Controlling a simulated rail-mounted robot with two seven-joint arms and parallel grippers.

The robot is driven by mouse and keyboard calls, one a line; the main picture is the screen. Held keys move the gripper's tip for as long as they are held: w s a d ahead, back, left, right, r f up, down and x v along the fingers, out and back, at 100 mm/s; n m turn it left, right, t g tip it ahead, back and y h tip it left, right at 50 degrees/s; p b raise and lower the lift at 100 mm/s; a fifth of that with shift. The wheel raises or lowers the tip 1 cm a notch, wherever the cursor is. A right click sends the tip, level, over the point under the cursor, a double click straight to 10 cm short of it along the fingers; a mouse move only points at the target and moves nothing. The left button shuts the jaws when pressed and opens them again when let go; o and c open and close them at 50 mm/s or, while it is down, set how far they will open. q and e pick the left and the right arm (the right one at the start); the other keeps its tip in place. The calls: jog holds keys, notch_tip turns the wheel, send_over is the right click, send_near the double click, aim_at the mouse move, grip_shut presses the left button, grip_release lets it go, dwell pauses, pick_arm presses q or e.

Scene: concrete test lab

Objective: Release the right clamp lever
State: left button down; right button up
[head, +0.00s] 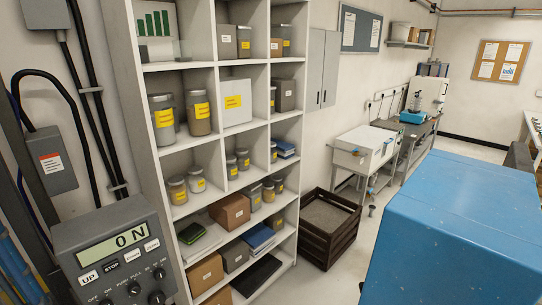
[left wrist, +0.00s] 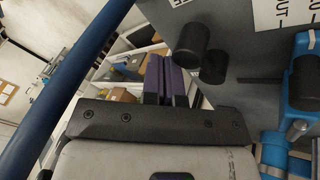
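My left gripper (left wrist: 162,62) shows in the left wrist view, its two purple-faced fingers side by side with no object visible between them. It points toward the shelves, left of a dark grey panel. Two black round knobs (left wrist: 192,42) stick out from that panel, close to the right of the fingers and apart from them. A blue fixture (left wrist: 285,152) with a black grip-like part (left wrist: 304,82) and a silver rod is at the right edge. I cannot tell whether any of these is the right clamp lever. My right gripper is not in view.
In the head view, a control box (head: 115,250) reading "0 N" stands at lower left. A large blue housing (head: 455,235) fills the lower right. White shelves (head: 143,110) hold jars and boxes. A dark crate (head: 315,250) is on the floor. A blue tube (left wrist: 65,85) crosses the left wrist view.

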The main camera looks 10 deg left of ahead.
pick_arm(q)
jog(key=shift+s+d+r+p, duration=0.15)
jog(key=shift+s+r+p, duration=0.25)
jog(key=shift+r+p, duration=0.5)
jog(key=shift+r, duration=0.15)
jog(key=r+p, duration=0.3)
jog(key=shift+w+r, duration=0.15)
jog(key=shift+w, duration=0.05)
jog(key=shift+s, duration=0.1)
